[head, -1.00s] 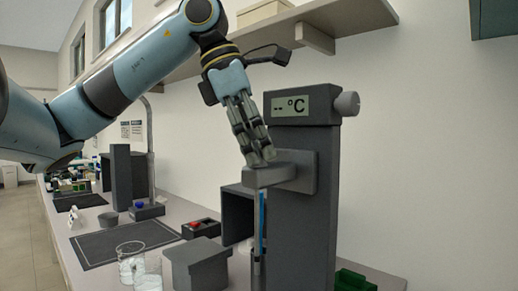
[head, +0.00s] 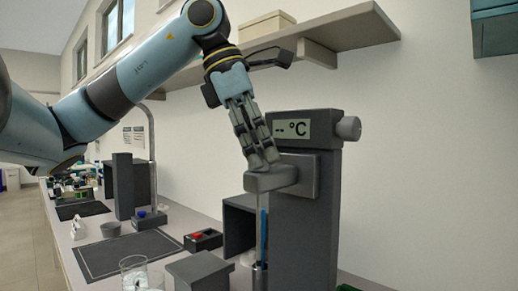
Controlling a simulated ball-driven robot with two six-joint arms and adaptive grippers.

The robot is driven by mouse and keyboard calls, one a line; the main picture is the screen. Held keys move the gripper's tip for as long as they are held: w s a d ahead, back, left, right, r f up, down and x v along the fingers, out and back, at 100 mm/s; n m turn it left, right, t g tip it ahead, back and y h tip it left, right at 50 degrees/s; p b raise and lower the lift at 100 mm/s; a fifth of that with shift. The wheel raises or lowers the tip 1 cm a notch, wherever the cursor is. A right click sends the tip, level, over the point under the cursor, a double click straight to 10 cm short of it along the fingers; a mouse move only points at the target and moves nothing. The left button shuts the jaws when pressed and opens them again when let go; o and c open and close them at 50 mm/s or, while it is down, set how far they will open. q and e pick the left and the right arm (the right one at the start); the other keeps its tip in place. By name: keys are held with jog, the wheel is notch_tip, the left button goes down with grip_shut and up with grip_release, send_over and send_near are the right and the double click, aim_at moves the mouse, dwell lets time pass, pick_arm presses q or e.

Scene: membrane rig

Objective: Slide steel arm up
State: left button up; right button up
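The grey steel arm (head: 272,181) juts left from its carriage (head: 328,178) on the front of a tall dark column (head: 300,240). The column has a "-- °C" display (head: 292,128) and a round knob (head: 348,128) at the top. A thin rod (head: 259,222) with a blue strip behind it hangs below the arm, over a metal cylinder (head: 259,272). My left gripper (head: 263,163) comes from above, with its fingers close together and its tips at the arm's outer end. The fingertips partly hide their contact. My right gripper is out of view.
A dark open box (head: 238,228) stands left of the column. A grey lidded box (head: 199,272), a glass beaker (head: 133,265) and a red-button box (head: 203,240) are on the bench.

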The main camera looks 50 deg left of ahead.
pick_arm(q)
jog(key=v, duration=0.7)
jog(key=shift+r, duration=0.2)
